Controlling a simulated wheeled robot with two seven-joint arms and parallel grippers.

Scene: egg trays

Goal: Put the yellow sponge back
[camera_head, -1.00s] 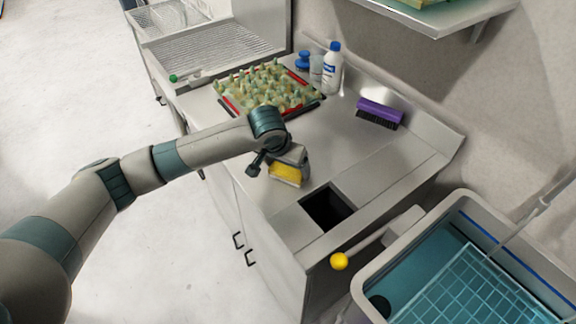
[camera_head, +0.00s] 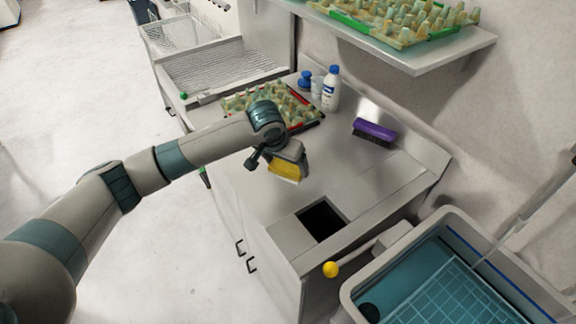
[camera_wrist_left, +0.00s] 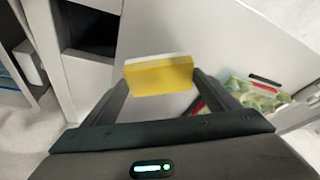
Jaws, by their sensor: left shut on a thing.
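The yellow sponge (camera_head: 285,171) is in my left gripper (camera_head: 287,165), over the front part of the grey counter (camera_head: 310,160). In the left wrist view, the sponge (camera_wrist_left: 158,76) shows a yellow face with a pale layer along its top edge. The fingers of my left gripper (camera_wrist_left: 158,90) are shut on it from both sides. From the head view I cannot tell how far it is above the counter. My right gripper is not in view.
A square dark opening (camera_head: 322,221) is in the counter. A purple brush (camera_head: 374,131) and white bottle (camera_head: 331,88) stand at the back. An egg tray (camera_head: 312,124) lies behind my arm. A shelf (camera_head: 470,50) holds another tray. A blue-lined basin (camera_head: 440,270) is at lower right.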

